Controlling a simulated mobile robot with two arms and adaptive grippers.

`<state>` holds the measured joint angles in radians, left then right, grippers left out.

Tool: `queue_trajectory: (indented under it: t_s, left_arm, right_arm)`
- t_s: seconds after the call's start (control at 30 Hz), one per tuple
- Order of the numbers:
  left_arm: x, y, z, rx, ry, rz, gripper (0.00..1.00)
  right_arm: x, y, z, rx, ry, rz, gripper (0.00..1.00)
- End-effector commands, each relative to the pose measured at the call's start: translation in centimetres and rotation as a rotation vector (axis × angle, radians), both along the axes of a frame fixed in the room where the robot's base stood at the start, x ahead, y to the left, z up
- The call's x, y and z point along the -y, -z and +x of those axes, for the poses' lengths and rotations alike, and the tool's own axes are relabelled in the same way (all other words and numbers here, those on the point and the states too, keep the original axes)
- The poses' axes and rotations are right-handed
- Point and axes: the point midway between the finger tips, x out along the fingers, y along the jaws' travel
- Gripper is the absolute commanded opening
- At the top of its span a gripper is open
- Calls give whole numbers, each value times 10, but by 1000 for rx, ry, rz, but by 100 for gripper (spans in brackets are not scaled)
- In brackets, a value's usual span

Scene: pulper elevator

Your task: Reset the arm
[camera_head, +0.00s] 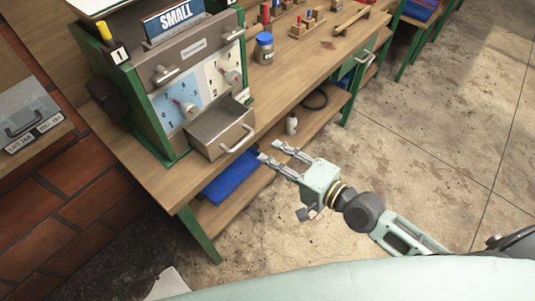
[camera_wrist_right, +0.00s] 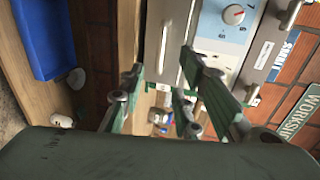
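My right arm (camera_head: 405,236) reaches in from the lower right of the head view. My right gripper (camera_head: 269,150) is open and empty, with its two fingers spread. It hovers in front of the workbench edge, just right of the open metal drawer (camera_head: 222,133) of the machine, apart from its handle. In the right wrist view the two fingers of the right gripper (camera_wrist_right: 160,72) also stand apart with nothing between them. My left gripper is not in view.
The machine (camera_head: 183,62) with a "SMALL" sign and dials stands on the wooden workbench (camera_head: 290,80). A jar (camera_head: 264,48) stands beside it. A blue bin (camera_head: 232,176) and a white bottle (camera_head: 292,123) are on the lower shelf. Concrete floor (camera_head: 440,120) is open to the right.

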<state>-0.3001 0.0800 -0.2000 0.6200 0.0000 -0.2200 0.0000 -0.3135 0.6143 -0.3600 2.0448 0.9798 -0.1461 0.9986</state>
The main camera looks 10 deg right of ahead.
Motion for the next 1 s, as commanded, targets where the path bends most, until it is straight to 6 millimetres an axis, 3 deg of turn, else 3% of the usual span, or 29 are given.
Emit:
queue_trajectory:
  t_s: [0.53,0.63,0.77,0.87,1.0]
  left_arm:
    - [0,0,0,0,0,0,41]
    - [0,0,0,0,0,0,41]
    - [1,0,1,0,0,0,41]
    - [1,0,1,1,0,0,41]
    - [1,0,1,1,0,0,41]
  right_arm:
    - [1,0,-1,-1,0,-1,30]
    - [5,11,1,-2,10,-29,30]
    - [28,63,8,-13,45,-172,30]
    - [56,128,6,-40,65,-358,30]
    - [94,226,-19,-105,38,-641,30]
